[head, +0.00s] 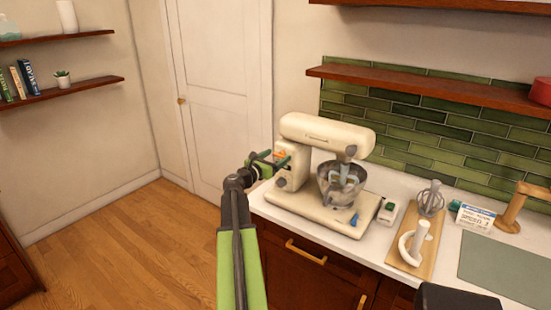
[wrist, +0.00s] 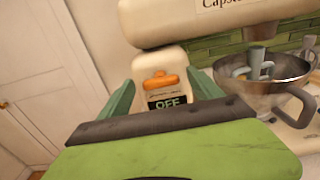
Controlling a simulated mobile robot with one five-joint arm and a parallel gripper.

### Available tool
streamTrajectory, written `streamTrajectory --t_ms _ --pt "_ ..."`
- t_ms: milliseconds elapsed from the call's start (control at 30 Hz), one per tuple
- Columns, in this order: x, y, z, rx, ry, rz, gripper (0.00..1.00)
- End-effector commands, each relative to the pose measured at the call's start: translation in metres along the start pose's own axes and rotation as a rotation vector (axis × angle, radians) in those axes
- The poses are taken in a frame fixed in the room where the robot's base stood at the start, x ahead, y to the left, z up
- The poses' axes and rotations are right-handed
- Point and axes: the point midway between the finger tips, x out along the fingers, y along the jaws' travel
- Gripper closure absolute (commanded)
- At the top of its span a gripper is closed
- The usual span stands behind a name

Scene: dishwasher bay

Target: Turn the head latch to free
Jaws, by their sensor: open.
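A cream stand mixer (head: 318,165) stands on the counter, its head level over a metal bowl (head: 340,186). An orange lever (wrist: 160,80) sits on the mixer's column above a dark label reading OFF. It also shows small in the head view (head: 281,154). A blue knob (head: 355,219) is on the front of the mixer's base. No readable mark shows which part is the head latch. My gripper (head: 274,160) is open and empty beside the column. In the wrist view its green fingers (wrist: 161,88) stand either side of the orange lever, apparently without touching it.
The metal bowl (wrist: 262,88) is right of my gripper in the wrist view. A board (head: 415,250) with a whisk (head: 431,199) and a white attachment (head: 413,243) lies right of the mixer. A wall shelf (head: 430,88) hangs above. The floor left of the counter is clear.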

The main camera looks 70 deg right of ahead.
Motion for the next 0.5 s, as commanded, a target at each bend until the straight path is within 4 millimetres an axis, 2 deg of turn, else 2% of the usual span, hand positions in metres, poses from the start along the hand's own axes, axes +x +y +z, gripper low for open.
streamTrajectory --t_ms 233,500 --pt "0.0001 0.0003 0.0 0.0 0.0 0.001 0.27" --pt "-0.0003 0.0005 0.0 0.0 0.0 0.001 0.62"
